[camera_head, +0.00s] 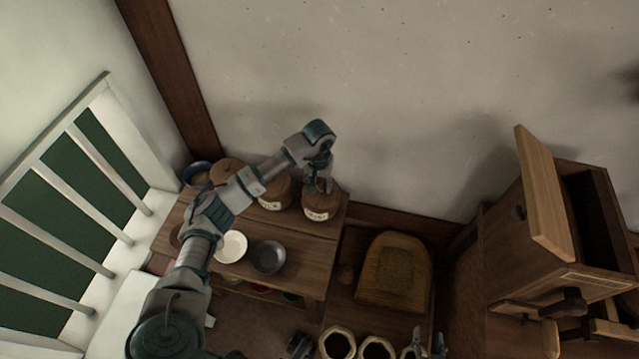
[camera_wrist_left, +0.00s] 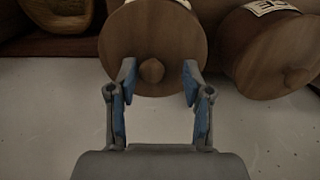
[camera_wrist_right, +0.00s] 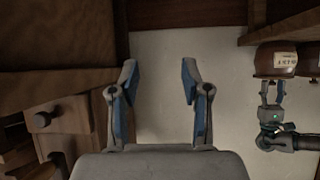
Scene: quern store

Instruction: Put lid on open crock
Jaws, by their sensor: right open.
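A brown crock with a pale label (camera_head: 318,212) stands on the wooden table, and its round wooden lid (camera_wrist_left: 150,30) fills the top of the left wrist view. My left gripper (camera_head: 321,183) is directly over it, open, its fingers on either side of the lid's knob (camera_wrist_left: 152,70). Whether they touch the knob I cannot tell. A second lidded crock (camera_head: 275,194) stands beside it. An open dark vessel (camera_head: 197,175) stands at the table's far left corner. My right gripper (camera_wrist_right: 160,78) is open and empty, with its fingers low in the head view (camera_head: 428,345).
A white bowl (camera_head: 232,246) and a grey bowl (camera_head: 268,257) sit on the table's front part. Several open-topped pots (camera_head: 338,344) stand at the bottom. A wooden tray-like piece (camera_head: 395,270) lies right of the table. A wooden cabinet (camera_head: 550,220) stands far right.

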